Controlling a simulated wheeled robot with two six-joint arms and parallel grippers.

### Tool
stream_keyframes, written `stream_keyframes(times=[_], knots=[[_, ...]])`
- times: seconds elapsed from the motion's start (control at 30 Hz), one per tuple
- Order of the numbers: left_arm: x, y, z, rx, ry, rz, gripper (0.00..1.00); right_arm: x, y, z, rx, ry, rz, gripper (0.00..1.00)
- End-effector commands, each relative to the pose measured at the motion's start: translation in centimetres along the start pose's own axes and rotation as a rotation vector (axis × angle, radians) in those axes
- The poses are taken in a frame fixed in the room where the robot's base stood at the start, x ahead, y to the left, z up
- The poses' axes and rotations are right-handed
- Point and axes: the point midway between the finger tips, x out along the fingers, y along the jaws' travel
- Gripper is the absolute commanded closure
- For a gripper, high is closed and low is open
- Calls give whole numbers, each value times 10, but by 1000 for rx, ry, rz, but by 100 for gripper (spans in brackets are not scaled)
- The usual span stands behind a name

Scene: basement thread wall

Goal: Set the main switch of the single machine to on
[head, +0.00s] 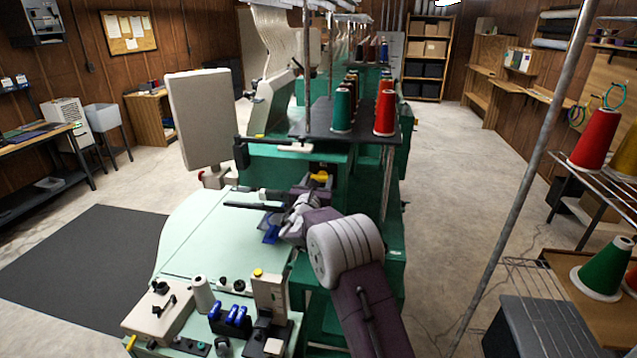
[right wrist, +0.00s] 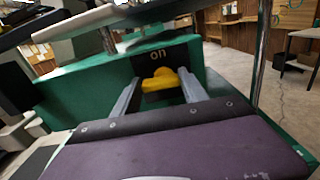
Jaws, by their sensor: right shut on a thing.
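The machine is green, and its main switch (head: 320,177) is a yellow handle on the green housing (head: 272,163), at the centre of the head view. In the right wrist view the yellow switch (right wrist: 160,80) sits on a dark plate, with the word "on" (right wrist: 157,55) right above it. My right gripper (right wrist: 161,92) has one grey finger on each side of the handle and is shut on it. The handle lies roughly sideways in that view; its exact setting I cannot tell. My left gripper is not in view.
A shelf with green and red thread cones (head: 384,112) stands just above the switch. A pale green table (head: 215,240) lies to the left, with a small control box (head: 160,308) in front. A metal pole (head: 520,190) and a cone rack stand right. Floor is free between.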

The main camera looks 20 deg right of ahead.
Motion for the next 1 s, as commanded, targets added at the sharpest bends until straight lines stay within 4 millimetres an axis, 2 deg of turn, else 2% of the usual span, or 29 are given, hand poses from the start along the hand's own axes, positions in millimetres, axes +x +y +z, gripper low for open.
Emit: stream_keyframes(times=[0.27, 0.6, 1.0], knots=[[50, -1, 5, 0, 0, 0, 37, 0, -1, -8, 158, -5, 2, 90], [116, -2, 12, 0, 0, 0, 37, 0, -2, -6, 475, -5, 3, 90], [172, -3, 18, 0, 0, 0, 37, 0, -5, -3, 856, -3, 2, 90]])
